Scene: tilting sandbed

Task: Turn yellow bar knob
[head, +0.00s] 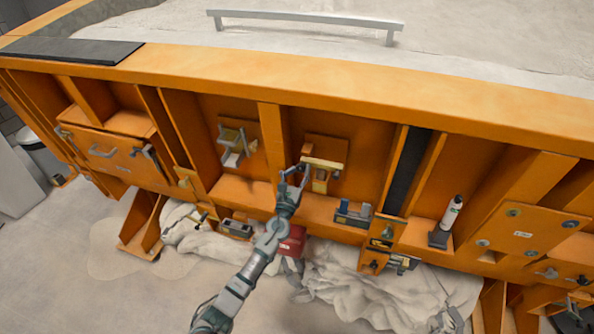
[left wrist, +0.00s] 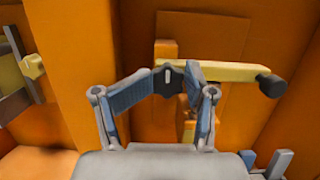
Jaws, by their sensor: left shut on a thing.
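The yellow bar knob (head: 326,164) is mounted on the orange front wall of the sandbed, right of my left gripper. In the left wrist view the yellow bar (left wrist: 230,72) lies nearly level, with a black grip (left wrist: 271,85) at its right end. My left gripper (head: 293,172) reaches up to the bar's left end. In the left wrist view its fingers (left wrist: 168,79) meet in front of that end and are shut on it. The fingers hide the exact contact.
A grey bracket-like fixture (head: 234,145) is left of the knob. A grey clamp (head: 353,214) sits on the ledge below right, and a white bottle (head: 452,214) stands farther right. Orange ribs (head: 272,140) flank the recess. Crumpled pale cloth (head: 375,290) lies below.

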